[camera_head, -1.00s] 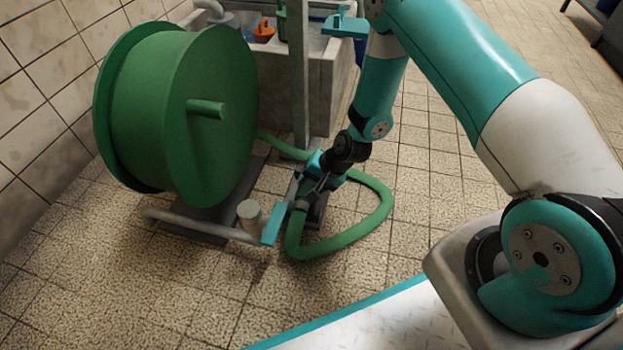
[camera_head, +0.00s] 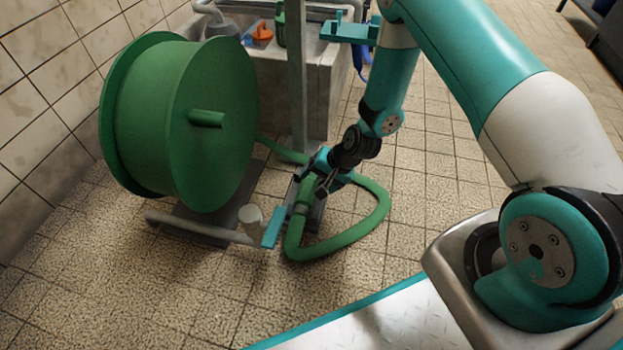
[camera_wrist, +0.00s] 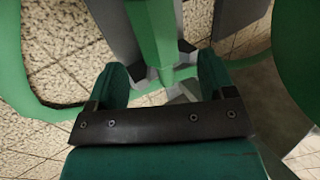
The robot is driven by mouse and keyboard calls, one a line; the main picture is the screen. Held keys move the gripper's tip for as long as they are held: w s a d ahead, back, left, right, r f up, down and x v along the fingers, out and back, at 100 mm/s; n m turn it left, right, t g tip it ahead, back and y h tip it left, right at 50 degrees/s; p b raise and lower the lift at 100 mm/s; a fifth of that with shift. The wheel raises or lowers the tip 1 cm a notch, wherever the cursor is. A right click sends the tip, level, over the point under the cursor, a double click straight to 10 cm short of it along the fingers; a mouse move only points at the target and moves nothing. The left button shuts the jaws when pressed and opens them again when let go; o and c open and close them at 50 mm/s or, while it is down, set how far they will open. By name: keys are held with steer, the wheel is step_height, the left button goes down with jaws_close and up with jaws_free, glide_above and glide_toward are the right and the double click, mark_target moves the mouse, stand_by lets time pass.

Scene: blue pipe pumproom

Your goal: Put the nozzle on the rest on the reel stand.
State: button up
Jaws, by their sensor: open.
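The green nozzle (camera_head: 308,187) is at the end of the green hose, low over the floor beside the reel stand. My gripper (camera_head: 318,182) is down at it, with its jaws open. In the wrist view, the green nozzle body (camera_wrist: 155,40) lies in line with the gap between the two fingers of my gripper (camera_wrist: 162,80); contact cannot be told. A teal bracket (camera_head: 348,31) high on the grey post (camera_head: 297,80) looks like the rest; it is empty and well above my gripper.
The large green reel (camera_head: 180,120) stands left of my gripper, its grey base (camera_head: 200,228) on the floor. The hose (camera_head: 350,236) loops on the tiles to the right. A stone trough (camera_head: 330,85) stands behind the post. Open floor lies right of the loop.

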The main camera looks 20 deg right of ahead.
steer(key=p+v, duration=0.6)
steer(key=v, duration=0.7)
steer(key=shift+w+r, duration=0.1)
steer(key=shift+r, duration=0.05)
steer(key=s+a+r+n+g+p, duration=0.1)
steer(key=s+a+r+n+p, duration=0.25)
steer(key=r, duration=1.05)
steer(key=a+r+n+g+p, duration=0.1)
steer(key=a+r+n+p, duration=0.3)
steer(key=r, duration=0.9)
steer(key=s+a+r+n+g+p, duration=0.1)
steer(key=s+a+r+n+p, duration=0.15)
steer(key=s+r, duration=0.65)
steer(key=s+a+r+n+g+p, duration=0.1)
steer(key=s+a+r+n+p, duration=0.2)
steer(key=s+r, duration=0.6)
step_height(320, 180, up, 39)
steer(key=w+d+n+p, duration=0.1)
steer(key=p, duration=3.6)
steer(key=shift+w+d+h, duration=0.15)
steer(key=shift+w+h, duration=0.15)
steer(key=shift+w, duration=0.1)
